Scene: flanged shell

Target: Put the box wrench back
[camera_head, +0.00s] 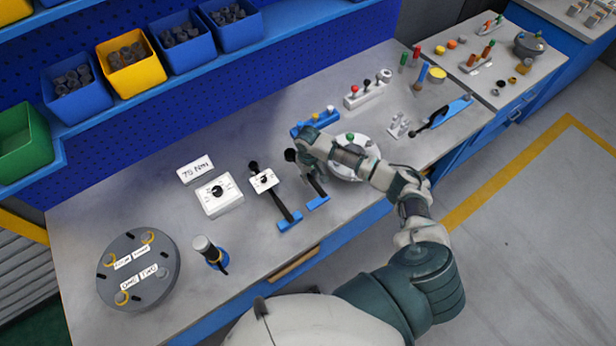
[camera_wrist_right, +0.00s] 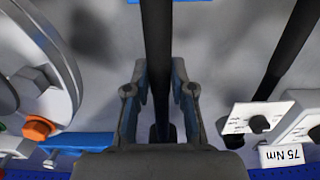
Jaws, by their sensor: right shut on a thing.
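My right gripper (camera_head: 303,158) is shut on a long black bar, which I take to be the box wrench (camera_head: 313,183). In the right wrist view the wrench (camera_wrist_right: 157,45) runs between the two fingers (camera_wrist_right: 160,100) of that gripper. Its near end passes beyond the fingers, low in the picture. Its far end is at or just above a blue holder (camera_head: 318,203) near the bench's front edge; I cannot tell whether they touch. The gripper and wrist partly hide the wrench in the head view. My left gripper is not in view.
Left of the wrench lies another black tool with a white dial box (camera_head: 264,181) and a blue holder (camera_head: 289,221). A round flanged part (camera_head: 346,172) stands close on the right. A white box (camera_head: 219,196) and a 75 Nm sign (camera_head: 195,169) stand left.

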